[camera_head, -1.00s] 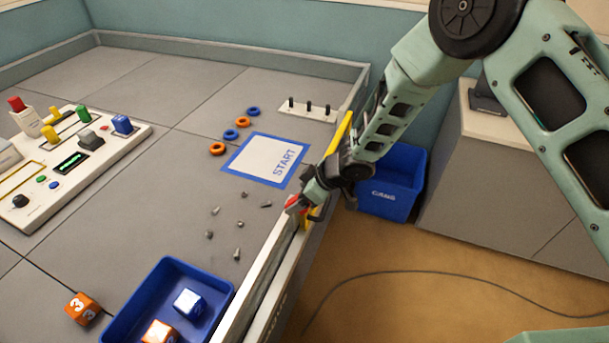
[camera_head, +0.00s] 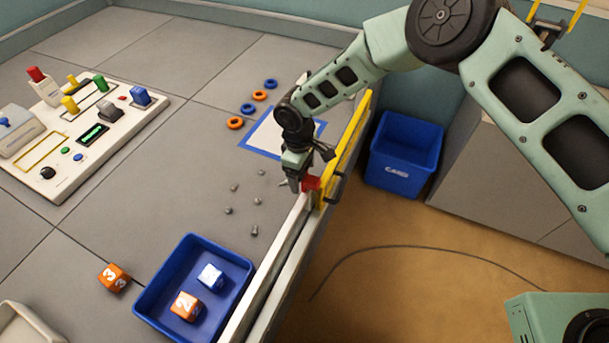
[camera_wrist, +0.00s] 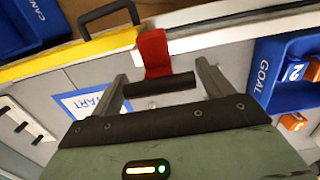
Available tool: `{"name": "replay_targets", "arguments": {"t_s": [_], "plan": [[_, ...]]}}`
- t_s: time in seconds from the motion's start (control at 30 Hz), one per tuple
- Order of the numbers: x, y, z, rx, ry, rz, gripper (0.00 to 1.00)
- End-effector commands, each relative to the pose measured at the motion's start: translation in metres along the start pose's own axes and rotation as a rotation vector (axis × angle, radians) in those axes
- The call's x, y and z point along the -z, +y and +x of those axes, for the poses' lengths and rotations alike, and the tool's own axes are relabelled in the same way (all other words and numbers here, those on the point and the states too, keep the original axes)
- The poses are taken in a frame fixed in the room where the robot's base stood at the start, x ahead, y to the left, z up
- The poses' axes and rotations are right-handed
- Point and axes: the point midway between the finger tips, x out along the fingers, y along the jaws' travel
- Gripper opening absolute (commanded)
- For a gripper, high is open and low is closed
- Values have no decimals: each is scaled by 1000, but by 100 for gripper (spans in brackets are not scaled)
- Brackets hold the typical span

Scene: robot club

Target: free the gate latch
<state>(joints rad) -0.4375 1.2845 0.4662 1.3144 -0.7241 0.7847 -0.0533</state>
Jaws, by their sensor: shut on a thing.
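The red gate latch (camera_head: 312,183) sits where the yellow gate (camera_head: 348,148) meets the pale arena wall. In the wrist view the latch (camera_wrist: 153,52) is a red arm across the gate's end, with a black cross-bar (camera_wrist: 160,86) at its near end. My gripper (camera_head: 293,185) is on the arena side of the wall, pointing down. In the wrist view its two fingers (camera_wrist: 161,76) stand at either end of the black bar, shut on it. The gate appears in line with the wall. In the head view my gripper hides part of the latch.
A blue tray (camera_head: 149,300) with numbered cubes stands inside the wall, and a wrist-view bin reads GOAL (camera_wrist: 262,72). Small grey pieces (camera_head: 256,201) lie near the gripper. A blue bin (camera_head: 408,143) stands outside the gate. A black cable (camera_head: 430,247) crosses the floor.

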Motion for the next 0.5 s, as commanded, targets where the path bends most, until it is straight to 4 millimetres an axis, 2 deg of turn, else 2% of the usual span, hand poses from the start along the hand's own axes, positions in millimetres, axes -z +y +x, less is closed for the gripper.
{"name": "replay_targets", "arguments": {"t_s": [0.03,0.5], "plan": [[2,0,5,-2,-19,-1,38],[1,0,3,-2,-117,-2,38]]}}
